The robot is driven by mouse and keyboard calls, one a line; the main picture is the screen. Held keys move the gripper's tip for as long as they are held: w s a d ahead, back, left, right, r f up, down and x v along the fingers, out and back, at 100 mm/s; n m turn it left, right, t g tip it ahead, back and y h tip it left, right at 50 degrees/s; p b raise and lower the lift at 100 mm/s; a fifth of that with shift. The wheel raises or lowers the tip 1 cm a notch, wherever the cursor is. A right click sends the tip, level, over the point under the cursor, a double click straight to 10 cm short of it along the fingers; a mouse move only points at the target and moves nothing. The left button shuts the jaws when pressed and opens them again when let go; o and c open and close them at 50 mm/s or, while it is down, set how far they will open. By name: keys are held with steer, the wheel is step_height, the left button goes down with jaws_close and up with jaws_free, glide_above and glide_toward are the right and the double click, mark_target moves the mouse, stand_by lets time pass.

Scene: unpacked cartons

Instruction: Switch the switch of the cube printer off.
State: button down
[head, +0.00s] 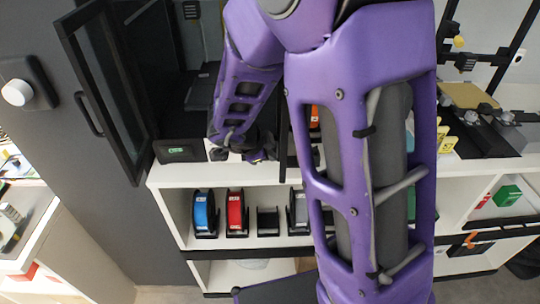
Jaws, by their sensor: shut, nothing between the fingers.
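The cube printer looks to be the dark boxy machine (166,152) on the white shelf top, with a small green-lit panel (180,150) low on its front. Its dark framed door (112,90) stands open to the left. My gripper (240,156) is small in the view, at the front lower right of the printer, just above the shelf edge. It looks shut, with nothing seen in it. I cannot make out the printer's switch. My purple arm and gripper cover the right part of the printer. Whether the gripper touches the printer cannot be told.
A blue spool (204,213), a red spool (236,212) and dark holders stand in the shelf (168,178) below. An open-frame machine (478,110) stands at the right. A grey wall panel with a white knob (17,92) is at the left. My arm hides the middle.

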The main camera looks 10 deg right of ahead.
steer(key=shift+r, duration=0.2)
steer(key=shift+r+p, duration=0.8)
steer(key=shift+p, duration=0.35)
steer(key=shift+w, duration=0.1)
steer(key=shift+s, duration=0.2)
